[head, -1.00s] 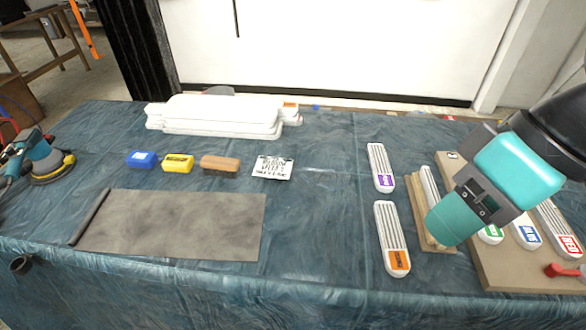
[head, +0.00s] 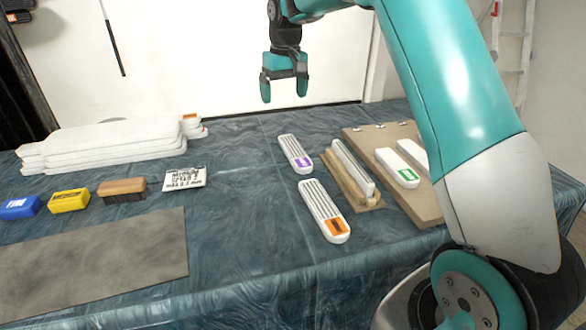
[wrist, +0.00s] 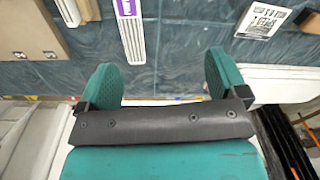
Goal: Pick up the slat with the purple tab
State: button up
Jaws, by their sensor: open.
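The slat with the purple tab (head: 295,154) is white with grooves and lies flat on the blue cloth, its purple tab at the near end. In the wrist view the slat (wrist: 133,35) shows at the top, ahead of the fingers, its purple tab partly cut off by the frame edge. My gripper (head: 284,92) is open and empty, raised above the far side of the table, fingers pointing down. In the wrist view my gripper's two teal fingers (wrist: 162,75) stand wide apart with only cloth seen between them. The slat is apart from them.
A slat with an orange tab (head: 324,211) lies just nearer. A wooden holder with a white slat (head: 353,170) stands close on the right, beside a board (head: 420,207) with a green-tabbed slat (head: 398,167). A printed card (head: 185,178) lies left. Cloth left of the purple-tabbed slat is clear.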

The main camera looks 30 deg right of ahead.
jog(key=m+b, duration=0.2)
send_over(299, 157)
notch_tip(299, 157, down, 8)
jog(key=f, duration=1)
jog(key=shift+s+d+f, duration=0.15)
jog(key=shift+d+f, duration=0.05)
jog(key=shift+f, duration=0.05)
jog(key=shift+a+f+p, duration=0.15)
jog(key=shift+f+p, duration=0.4)
jog(key=shift+f, duration=2.4)
jog(key=c, duration=0.9)
jog(key=shift+c, duration=0.9)
jog(key=shift+r, duration=0.15)
